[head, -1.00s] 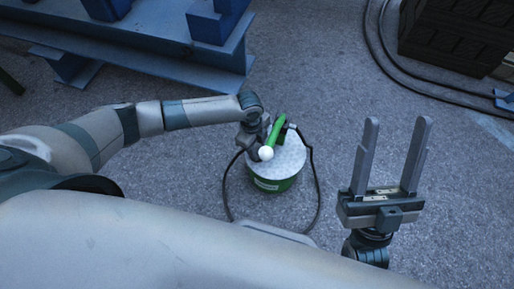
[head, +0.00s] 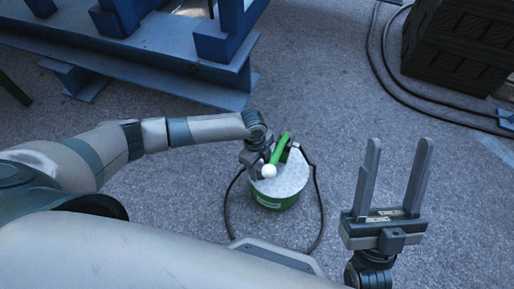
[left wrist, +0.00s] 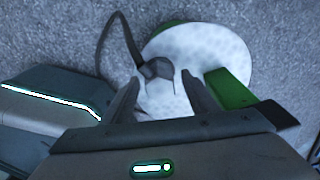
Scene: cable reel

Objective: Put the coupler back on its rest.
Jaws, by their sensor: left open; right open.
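The reel is a green drum with a speckled white top (head: 291,184), standing on the floor; the top also shows in the left wrist view (left wrist: 205,50). A green bar (head: 279,148) with a white ball knob (head: 269,171) sits over it. A dark piece at the end of a black cable, seemingly the coupler (left wrist: 157,68), lies over the white top. My left gripper (left wrist: 160,80) is open, its fingertips on either side of this piece; contact is unclear. In the head view my left gripper (head: 258,162) hides it. No rest can be made out clearly. My right gripper (head: 396,172) is open, empty and away from the reel.
The black cable (head: 320,215) loops on the floor around the near side of the reel. A blue steel frame (head: 190,75) stands at the back left. A dark crate (head: 465,50) stands at the back right with a hose (head: 385,75) beside it. The floor between is clear.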

